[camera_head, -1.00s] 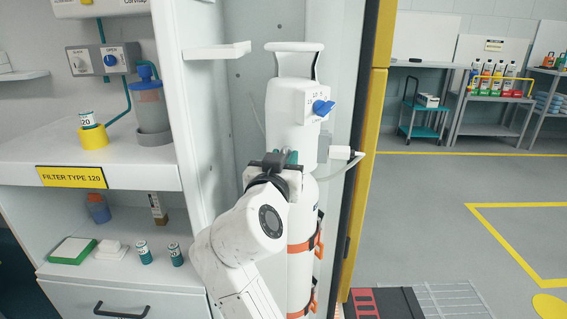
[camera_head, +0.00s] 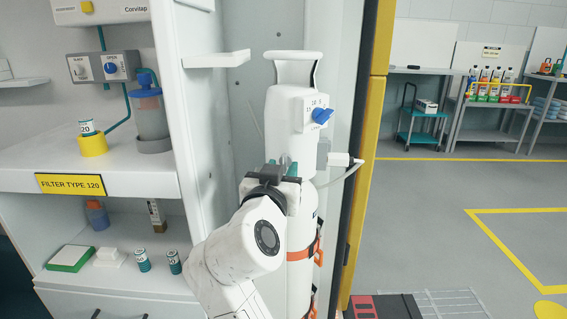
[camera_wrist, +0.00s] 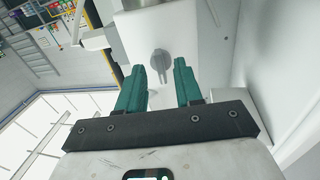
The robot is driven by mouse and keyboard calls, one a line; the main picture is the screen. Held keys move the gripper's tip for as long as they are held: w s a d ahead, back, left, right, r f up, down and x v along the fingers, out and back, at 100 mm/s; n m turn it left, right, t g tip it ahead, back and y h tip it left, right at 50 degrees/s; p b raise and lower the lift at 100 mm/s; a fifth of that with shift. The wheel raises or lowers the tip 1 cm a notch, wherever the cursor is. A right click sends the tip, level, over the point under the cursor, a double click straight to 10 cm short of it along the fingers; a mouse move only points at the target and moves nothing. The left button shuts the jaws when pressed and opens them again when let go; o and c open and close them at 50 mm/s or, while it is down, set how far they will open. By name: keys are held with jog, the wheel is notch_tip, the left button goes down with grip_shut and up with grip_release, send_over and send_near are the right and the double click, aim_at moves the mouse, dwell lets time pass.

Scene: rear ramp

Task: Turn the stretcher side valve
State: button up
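A white gas cylinder (camera_head: 290,115) with a carry handle stands upright in a tall bay. A blue knob (camera_head: 321,116) sits on the right of its head. My gripper (camera_head: 278,168) is at the cylinder's near side, below and left of the blue knob. In the wrist view, the two teal fingers (camera_wrist: 157,88) are spread with nothing held between them. A grey round knob (camera_wrist: 161,62) with a straight lever shows on a white surface just beyond the fingertips, roughly centred between them. I cannot tell whether a finger touches it. My wrist hides part of the cylinder body.
A white hose fitting (camera_head: 340,160) sticks out right of the cylinder. Orange straps (camera_head: 318,246) hold its lower body. A white bracket (camera_head: 216,59) juts out at upper left. A yellow post (camera_head: 376,80) borders the bay on the right. Open floor (camera_head: 430,220) lies beyond.

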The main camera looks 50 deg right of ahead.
jog(key=p+v, duration=0.1)
jog(key=v, duration=0.8)
jog(key=shift+s+a, duration=0.1)
jog(key=s+d+f+n+g+y, duration=0.1)
jog(key=s+f+n+y, duration=0.15)
jog(key=f, duration=0.65)
jog(key=s+f+n+g+y, duration=0.1)
jog(key=s+f+n+y, duration=0.15)
jog(key=f, duration=0.55)
jog(key=s+d+f+n+g+y, duration=0.1)
jog(key=f+n+y, duration=0.25)
jog(key=f, duration=0.55)
jog(key=s+a+f+n+g+y, duration=0.2)
jog(key=s+a+f+y, duration=0.2)
jog(key=s+f, duration=0.35)
jog(key=s+a+f+n+g+y, duration=0.2)
jog(key=s+a+f+g+y, duration=0.15)
jog(key=s+f, duration=0.4)
notch_tip(320, 180, up, 29)
jog(key=t+p, duration=0.1)
jog(key=p, duration=2.7)
jog(key=shift+p, duration=0.35)
jog(key=shift+r, duration=0.1)
